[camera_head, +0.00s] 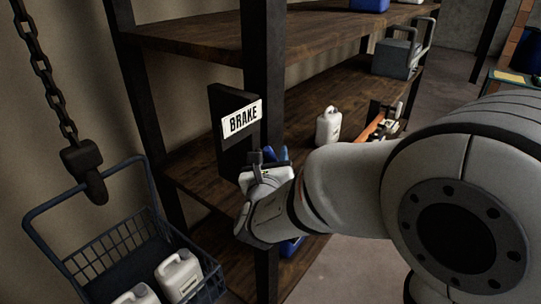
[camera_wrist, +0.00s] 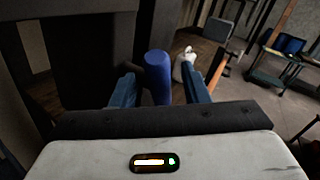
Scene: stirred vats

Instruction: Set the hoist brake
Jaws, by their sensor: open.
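A dark upright panel (camera_head: 228,150) with a white sign reading BRAKE (camera_head: 242,119) is fixed by the shelf post. My gripper (camera_head: 269,156) is just below the sign, in front of the panel's lower part. In the wrist view its two blue fingers stand apart, with a blue cylindrical grip (camera_wrist: 158,74) upright between them. The grip appears to belong to the brake lever; gaps show on both sides of it. My wrist hides the lever's lower part in the head view. The panel also shows dark in the wrist view (camera_wrist: 88,60).
A chain with a hook block (camera_head: 83,160) hangs at left over a blue wire basket (camera_head: 95,262) holding white jugs (camera_head: 180,276). Wooden shelves (camera_head: 215,40) stand behind the post. A white jug (camera_head: 328,126) and a grey container (camera_head: 396,56) stand on the middle shelf.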

